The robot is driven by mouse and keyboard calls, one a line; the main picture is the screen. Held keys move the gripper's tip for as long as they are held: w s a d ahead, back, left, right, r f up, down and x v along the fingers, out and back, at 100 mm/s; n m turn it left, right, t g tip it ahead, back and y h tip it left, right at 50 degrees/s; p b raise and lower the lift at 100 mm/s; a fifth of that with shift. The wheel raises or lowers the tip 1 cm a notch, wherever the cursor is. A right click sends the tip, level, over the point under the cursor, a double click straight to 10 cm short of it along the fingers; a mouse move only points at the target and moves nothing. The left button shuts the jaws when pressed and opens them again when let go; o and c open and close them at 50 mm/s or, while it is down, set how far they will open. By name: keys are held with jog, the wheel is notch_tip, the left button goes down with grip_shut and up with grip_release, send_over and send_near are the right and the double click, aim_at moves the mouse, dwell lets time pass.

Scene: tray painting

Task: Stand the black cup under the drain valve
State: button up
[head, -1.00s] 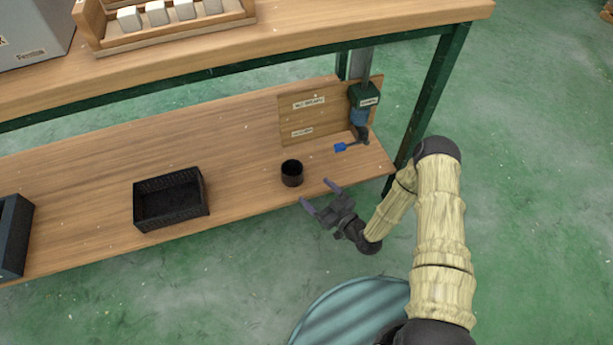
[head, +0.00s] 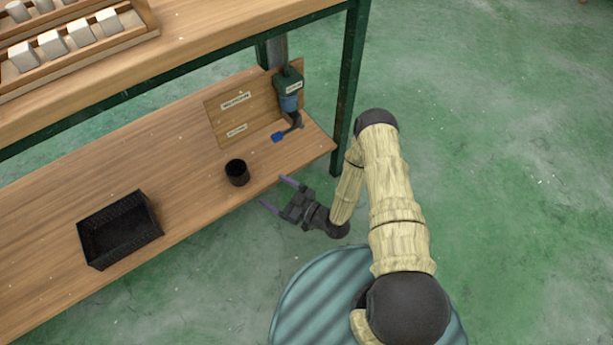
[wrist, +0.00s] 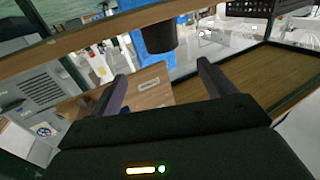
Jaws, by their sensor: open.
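The black cup (head: 237,173) stands upright on the lower wooden shelf, near its front edge. It shows as a dark cylinder at the top of the wrist view (wrist: 158,34). The drain valve (head: 289,88) hangs at the shelf's right end, with a teal and blue body, a dark spout and a blue lever (head: 278,137). The cup stands to the left and in front of it, not beneath it. My gripper (head: 276,192) is open and empty, off the shelf's front edge, right of the cup, fingers pointing toward the shelf. Its fingers also show in the wrist view (wrist: 162,72).
A black basket (head: 120,230) stands on the shelf left of the cup. A labelled wooden board (head: 240,112) stands behind the valve area. A green table leg (head: 345,100) rises at the right end, and the upper tabletop (head: 200,50) overhangs the shelf. The floor at right is clear.

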jog(key=w+d+r+m+g+h, duration=0.1)
jog(key=w+d+r+g+h, duration=0.1)
jog(key=w+d+r+h, duration=0.35)
jog(key=w+d+r+m+g+h, duration=0.1)
jog(key=w+d+r+g+h, duration=0.1)
jog(key=d+r+h, duration=0.45)
jog(key=s+d+r+m+g+h, duration=0.1)
jog(key=s+d+r+m, duration=0.3)
jog(key=s+r, duration=0.4)
jog(key=s+d+r+m+g+h, duration=0.1)
jog(key=s+d+r+m+g, duration=0.2)
jog(key=s+r, duration=0.6)
jog(key=shift+s+d+r+m+h, duration=0.25)
jog(key=shift+s+d+m+h, duration=0.05)
jog(key=shift+s+d+m, duration=0.55)
jog(key=shift+w+a, duration=0.1)
